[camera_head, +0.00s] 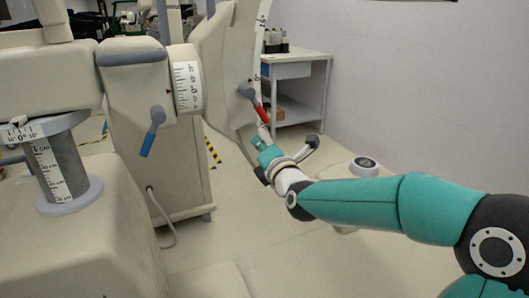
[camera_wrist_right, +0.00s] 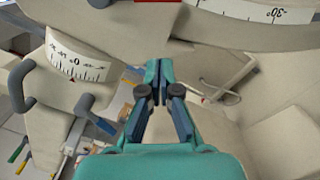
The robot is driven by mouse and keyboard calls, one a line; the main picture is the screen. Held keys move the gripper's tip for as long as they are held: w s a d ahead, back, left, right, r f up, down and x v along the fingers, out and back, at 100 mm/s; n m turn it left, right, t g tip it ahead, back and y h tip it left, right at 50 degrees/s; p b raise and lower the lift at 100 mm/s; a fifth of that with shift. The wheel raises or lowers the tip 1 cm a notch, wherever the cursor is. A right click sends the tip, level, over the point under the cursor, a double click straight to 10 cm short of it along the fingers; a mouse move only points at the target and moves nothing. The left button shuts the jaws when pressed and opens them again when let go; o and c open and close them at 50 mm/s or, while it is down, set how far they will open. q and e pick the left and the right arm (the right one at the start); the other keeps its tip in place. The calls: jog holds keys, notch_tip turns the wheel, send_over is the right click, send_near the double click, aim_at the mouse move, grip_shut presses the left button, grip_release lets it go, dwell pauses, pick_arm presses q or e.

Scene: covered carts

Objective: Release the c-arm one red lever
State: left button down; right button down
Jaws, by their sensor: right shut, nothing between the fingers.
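The red lever (camera_head: 263,114) hangs from a grey hub on the beige C-arm body (camera_head: 222,65), tilted down to the right. In the right wrist view a red patch (camera_wrist_right: 160,2), likely its end, shows at the top edge; the rest is out of frame. My right gripper (camera_head: 257,142) is just below the lever's tip, with a small gap seeming to lie between them. In the wrist view its fingertips (camera_wrist_right: 159,68) are together with nothing between them. My left gripper is not in view.
A blue lever (camera_head: 151,138) hangs on the column at left; it also shows in the wrist view (camera_wrist_right: 84,103). A white shelf table (camera_head: 305,62) with bottles stands behind. A grey handle (camera_head: 311,143) is beside my right wrist. Open floor lies below.

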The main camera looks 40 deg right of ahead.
jog(key=v, duration=0.3)
jog(key=shift+s+a, duration=0.1)
jog(key=shift+s, duration=0.1)
dwell(0.3)
